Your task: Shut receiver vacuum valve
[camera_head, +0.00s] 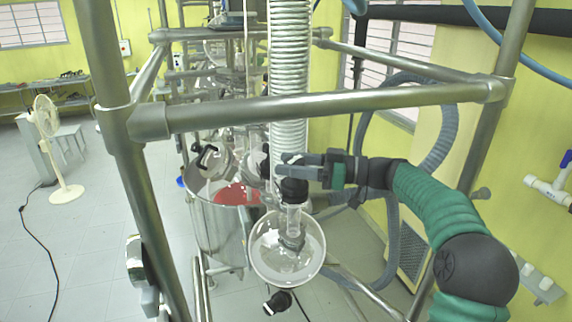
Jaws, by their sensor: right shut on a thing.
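My right gripper (303,170) reaches in from the right. It is shut on a black valve handle (292,190) on the glass neck just above the receiver. The fingers partly hide the handle, so I cannot tell its angle. The receiver (272,262) is a round clear glass vessel below the gripper, hanging inside the metal frame. Another black knob (277,302) is below the receiver. My left gripper is not in view.
Thick metal frame bars (320,107) cross in front of and above the right gripper. A ribbed white hose (289,75) hangs close by. A steel vessel (217,225) stands left of the receiver. Grey hoses (437,140) curve at the right. A fan (48,125) stands far left on open floor.

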